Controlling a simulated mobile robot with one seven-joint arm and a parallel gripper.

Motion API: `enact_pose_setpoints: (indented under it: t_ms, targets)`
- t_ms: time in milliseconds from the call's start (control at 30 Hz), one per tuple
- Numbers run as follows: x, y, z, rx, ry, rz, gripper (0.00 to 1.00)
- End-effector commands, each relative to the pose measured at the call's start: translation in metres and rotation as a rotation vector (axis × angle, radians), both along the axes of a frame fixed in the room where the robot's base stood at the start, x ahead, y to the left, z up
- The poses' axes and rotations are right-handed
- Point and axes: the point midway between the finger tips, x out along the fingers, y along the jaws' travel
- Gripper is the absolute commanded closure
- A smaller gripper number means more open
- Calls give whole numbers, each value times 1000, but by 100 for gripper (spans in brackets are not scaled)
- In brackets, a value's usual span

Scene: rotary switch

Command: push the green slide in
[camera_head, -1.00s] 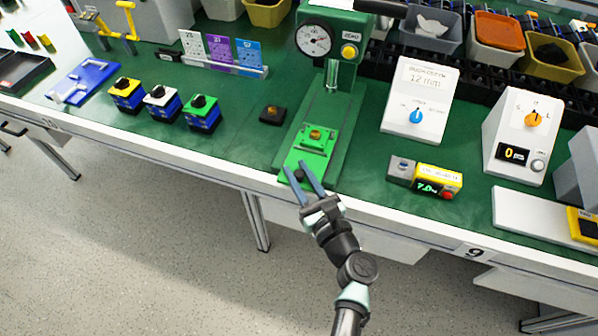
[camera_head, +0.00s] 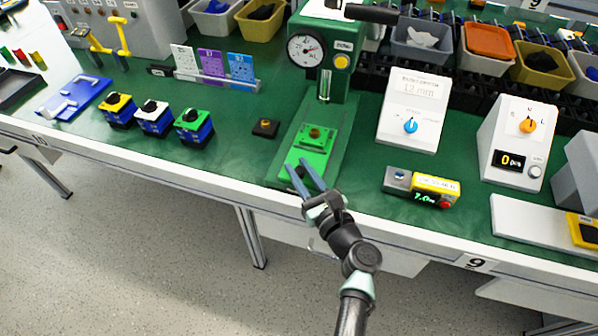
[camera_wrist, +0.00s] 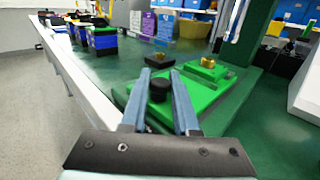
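The green slide (camera_head: 293,172) lies at the foot of the green press (camera_head: 326,55), its front part near the bench's front edge. A green block with a brass-coloured piece (camera_head: 314,134) sits on it, in front of the press column. A round black knob (camera_wrist: 160,90) stands on the slide's front part. My gripper (camera_head: 296,163) comes from the front edge with its blue-grey fingers on either side of the knob. In the wrist view the knob fills the gap between the fingers (camera_wrist: 161,72). In the head view the fingers largely hide the knob.
A dark pad with a brass button (camera_head: 265,127) lies left of the slide. A small yellow-and-grey box (camera_head: 422,187) stands to its right. Several coloured switch boxes (camera_head: 194,128) stand to the left.

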Motion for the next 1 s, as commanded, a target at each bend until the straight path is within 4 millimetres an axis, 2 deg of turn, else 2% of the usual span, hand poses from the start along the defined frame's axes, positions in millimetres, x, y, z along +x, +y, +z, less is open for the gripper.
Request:
enact_pose_setpoints:
  t_ms: [33,167,433,567,667,1000]
  targets:
    - [0,-1,0,0,1,-1,64]
    - [0,0,0,0,1,-1,41]
    - [-1,0,0,1,0,-1,41]
    - [-8,-4,0,1,2,-1,41]
    - [-21,-11,0,1,3,-3,41]
    - [-87,-45,0,1,3,-4,41]
